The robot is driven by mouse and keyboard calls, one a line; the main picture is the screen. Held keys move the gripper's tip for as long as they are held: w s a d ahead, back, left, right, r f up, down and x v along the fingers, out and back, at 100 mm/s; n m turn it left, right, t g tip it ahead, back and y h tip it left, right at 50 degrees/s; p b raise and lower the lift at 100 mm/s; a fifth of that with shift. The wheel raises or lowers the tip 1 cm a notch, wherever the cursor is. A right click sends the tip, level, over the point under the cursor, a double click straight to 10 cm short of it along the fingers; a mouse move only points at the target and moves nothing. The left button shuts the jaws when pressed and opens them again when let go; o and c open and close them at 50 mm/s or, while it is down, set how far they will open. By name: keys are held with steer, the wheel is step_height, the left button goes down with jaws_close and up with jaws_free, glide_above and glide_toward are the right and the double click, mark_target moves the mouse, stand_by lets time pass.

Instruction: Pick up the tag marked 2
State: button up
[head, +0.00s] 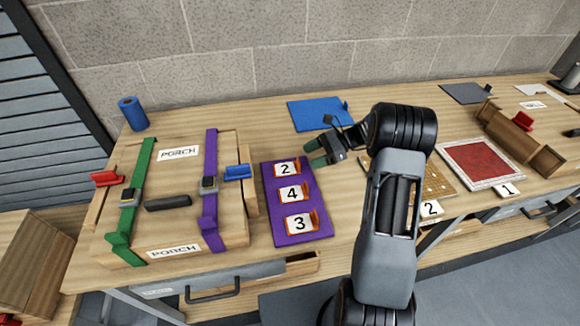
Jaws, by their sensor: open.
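A white tag marked 2 (285,169) sits at the top of a purple board (318,226), against a small orange holder. Below it on the same board are tags marked 4 (291,193) and 3 (299,222). Another white tag marked 2 (430,209) is at the front edge of a tan mosaic panel (437,184), right of my arm. My gripper (312,154) is open, just right of and above the purple board's top right corner, near the upper tag marked 2. Nothing shows between its fingers. My arm hides part of the tan panel.
A blue sheet (312,113) lies behind my gripper. A red panel (478,161) with a tag marked 1 (508,190) is at right. A blue roll (133,113) stands at back left.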

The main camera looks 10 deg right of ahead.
mark_target(304, 167)
steer(key=shift+x, duration=1.7)
steer(key=shift+c, duration=0.2)
steer(key=c, duration=1)
steer(key=shift+o, duration=0.2)
